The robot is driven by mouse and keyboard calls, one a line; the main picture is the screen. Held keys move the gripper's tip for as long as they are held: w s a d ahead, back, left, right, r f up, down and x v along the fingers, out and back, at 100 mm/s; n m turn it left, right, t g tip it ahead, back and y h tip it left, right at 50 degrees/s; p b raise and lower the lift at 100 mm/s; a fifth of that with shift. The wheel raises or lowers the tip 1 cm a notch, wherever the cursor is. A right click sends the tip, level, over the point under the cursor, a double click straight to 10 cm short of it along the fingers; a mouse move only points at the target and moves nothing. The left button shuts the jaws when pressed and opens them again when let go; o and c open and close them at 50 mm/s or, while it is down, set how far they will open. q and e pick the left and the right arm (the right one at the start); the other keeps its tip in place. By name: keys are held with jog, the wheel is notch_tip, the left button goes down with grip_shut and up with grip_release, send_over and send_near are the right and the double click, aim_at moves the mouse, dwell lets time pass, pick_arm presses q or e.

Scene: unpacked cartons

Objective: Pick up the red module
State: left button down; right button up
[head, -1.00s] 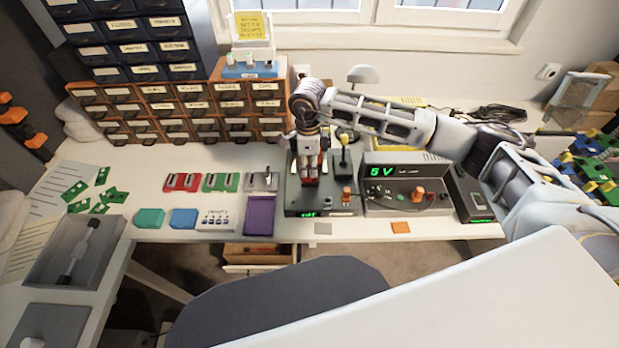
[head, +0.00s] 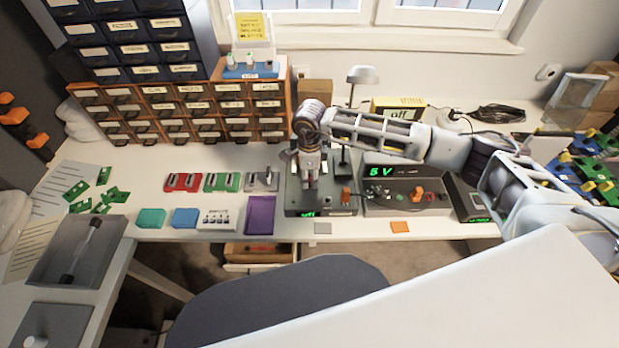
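Red modules (head: 183,182) lie side by side on the bench, left of centre, beside a green pair. My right gripper (head: 309,184) points down over the grey test device (head: 322,207), well to the right of the red modules. Its fingers are small and partly lost against the device, so I cannot tell whether they are open, or whether they hold or touch anything. My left gripper is not in view.
Green modules (head: 221,182) and a grey module (head: 262,181) stand right of the red ones. Teal (head: 150,218) and blue (head: 184,218) blocks and a purple tray (head: 260,216) lie in front. The 5 V supply (head: 405,190) stands right. Drawer cabinets (head: 180,112) line the back.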

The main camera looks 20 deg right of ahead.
jog(key=c, duration=0.6)
grip_shut()
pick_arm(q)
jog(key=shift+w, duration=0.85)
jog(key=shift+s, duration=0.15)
